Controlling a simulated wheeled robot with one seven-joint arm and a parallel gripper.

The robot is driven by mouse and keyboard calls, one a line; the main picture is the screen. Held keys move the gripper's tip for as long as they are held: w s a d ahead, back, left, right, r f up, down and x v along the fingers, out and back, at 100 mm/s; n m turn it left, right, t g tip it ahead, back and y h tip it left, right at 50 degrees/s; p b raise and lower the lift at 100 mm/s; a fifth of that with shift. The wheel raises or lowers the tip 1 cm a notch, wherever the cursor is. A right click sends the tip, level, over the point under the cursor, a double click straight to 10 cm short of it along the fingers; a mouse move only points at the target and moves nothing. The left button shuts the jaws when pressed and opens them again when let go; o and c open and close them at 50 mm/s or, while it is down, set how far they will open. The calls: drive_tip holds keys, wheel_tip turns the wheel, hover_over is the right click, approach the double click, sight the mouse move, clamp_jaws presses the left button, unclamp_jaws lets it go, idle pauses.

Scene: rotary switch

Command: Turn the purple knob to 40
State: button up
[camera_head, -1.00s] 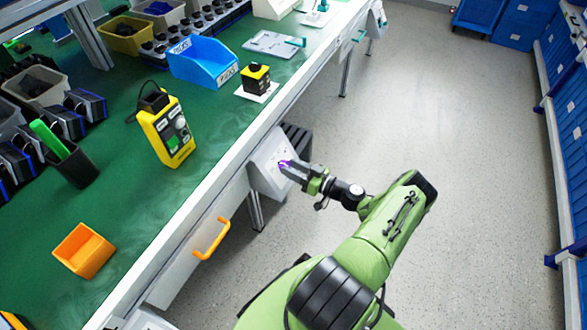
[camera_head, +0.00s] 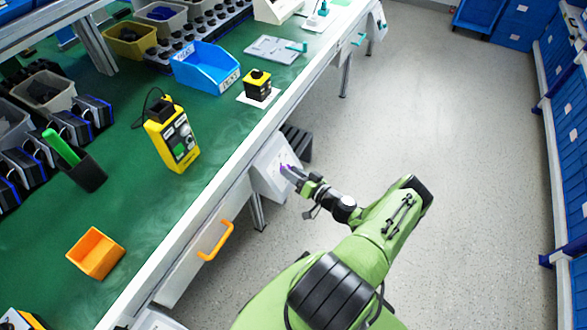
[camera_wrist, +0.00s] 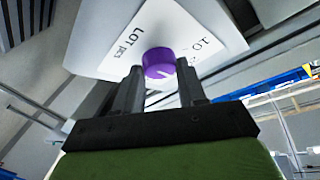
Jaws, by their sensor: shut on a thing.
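The purple knob (camera_wrist: 158,63) sits on a white panel (camera_wrist: 90,50) with printed marks. In the wrist view a white pointer line shows on the knob's lower part, partly behind the fingers, and the scale numbers are mostly hidden or too tilted to read surely.
The green workbench (camera_head: 215,122) runs along the left, with an orange drawer handle (camera_head: 215,241) below its edge. A yellow meter (camera_head: 172,138), a blue bin (camera_head: 205,66) and an orange bin (camera_head: 95,253) stand on top. The floor (camera_head: 440,130) to the right is clear.

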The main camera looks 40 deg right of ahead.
drive_tip(key=m+g+h+p, duration=0.1)
drive_tip(key=m+p, duration=0.2)
drive_tip(key=m, duration=0.1)
drive_tip(key=m+g+h+p, duration=0.1)
drive_tip(key=m+p, duration=0.1)
drive_tip(key=m, duration=0.2)
drive_tip(key=r+m+g+h+p, duration=0.1)
drive_tip(key=m+g+h+p, duration=0.1)
drive_tip(key=m+p, duration=0.1)
drive_tip(key=shift+w+a+m+p, duration=0.1)
drive_tip(key=shift+a+m+p, duration=0.25)
drive_tip(key=shift+m, duration=0.15)
drive_tip(key=shift+f+m+g, duration=0.1)
drive_tip(key=shift+m+g, duration=0.2)
drive_tip(key=o, duration=1.1)
drive_tip(key=shift+c, duration=0.2)
